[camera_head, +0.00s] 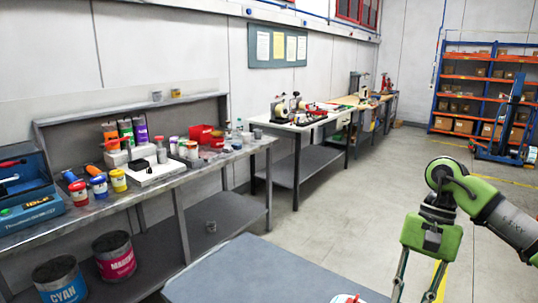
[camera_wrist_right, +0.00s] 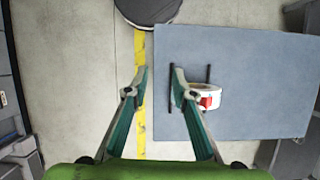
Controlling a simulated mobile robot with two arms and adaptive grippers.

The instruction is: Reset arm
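My right arm comes in from the right in the head view, with its gripper (camera_head: 418,292) pointing down beside the grey table (camera_head: 255,272). In the right wrist view the same gripper (camera_wrist_right: 160,82) has its two fingers apart with nothing between them. Under it lie the edge of the grey table (camera_wrist_right: 260,65) and the floor. A white roll with a red part (camera_wrist_right: 206,97) lies on this table, just right of the right-hand finger. Only the top of the roll (camera_head: 346,299) shows at the bottom of the head view. My left gripper is not in view.
A long workbench (camera_head: 130,198) with paint jars, bottles and a blue toolbox (camera_head: 25,190) stands at the left. Cyan (camera_head: 60,282) and magenta (camera_head: 114,256) buckets sit on its lower shelf. Another bench (camera_head: 290,125) and a blue-orange rack (camera_head: 480,95) stand behind. The middle floor is clear.

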